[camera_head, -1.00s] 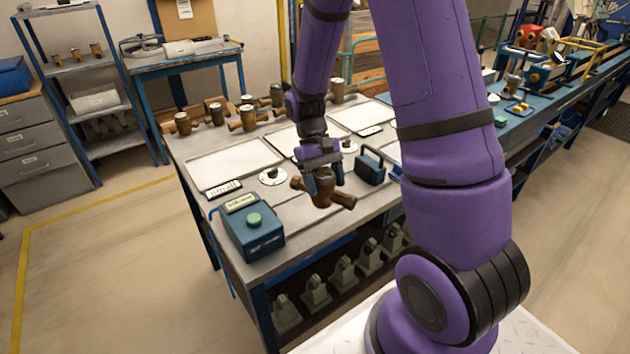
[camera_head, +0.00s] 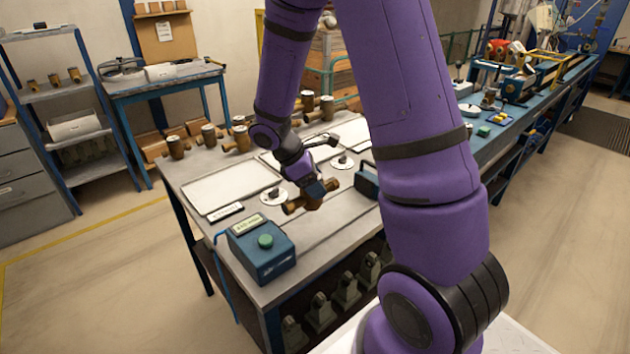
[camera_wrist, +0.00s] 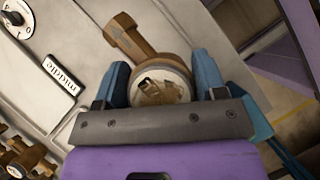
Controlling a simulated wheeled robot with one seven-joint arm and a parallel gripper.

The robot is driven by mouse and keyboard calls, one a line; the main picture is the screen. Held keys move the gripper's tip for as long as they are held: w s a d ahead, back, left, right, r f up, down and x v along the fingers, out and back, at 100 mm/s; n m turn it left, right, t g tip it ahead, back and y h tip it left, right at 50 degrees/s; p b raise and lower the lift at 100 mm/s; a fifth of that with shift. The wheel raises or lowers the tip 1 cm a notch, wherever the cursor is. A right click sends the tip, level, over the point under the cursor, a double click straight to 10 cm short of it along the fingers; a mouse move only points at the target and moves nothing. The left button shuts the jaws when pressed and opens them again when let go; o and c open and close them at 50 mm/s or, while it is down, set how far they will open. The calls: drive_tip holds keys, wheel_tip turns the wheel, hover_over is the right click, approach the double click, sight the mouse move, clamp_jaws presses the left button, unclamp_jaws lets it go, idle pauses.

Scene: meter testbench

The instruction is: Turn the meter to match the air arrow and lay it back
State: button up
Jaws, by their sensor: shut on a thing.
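A brass meter (camera_head: 298,207) is held in my gripper (camera_head: 312,190) above the near edge of the bench, between the teal box and a teal handled item. In the head view its pipe runs from lower left to upper right. In the wrist view the meter's round face (camera_wrist: 160,88) sits between the two blue fingers of my gripper (camera_wrist: 163,80), and one pipe end (camera_wrist: 127,36) points to the upper left. The face markings are too small to read. I cannot make out an air arrow in these views.
The teal box (camera_head: 262,250) with a green button stands at the bench's near left corner. White discs with knobs (camera_head: 273,197) and pale trays (camera_head: 228,187) lie behind. Several brass meters (camera_head: 208,136) stand along the back. A "middle" label (camera_wrist: 60,75) shows in the wrist view.

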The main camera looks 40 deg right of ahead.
sight(315, 204)
drive_tip(key=shift+f, duration=1.9)
drive_tip(key=shift+f, duration=1.6)
idle(0.3)
drive_tip(key=o, duration=1.6)
drive_tip(key=shift+r, duration=3.5)
drive_tip(key=shift+r, duration=0.1)
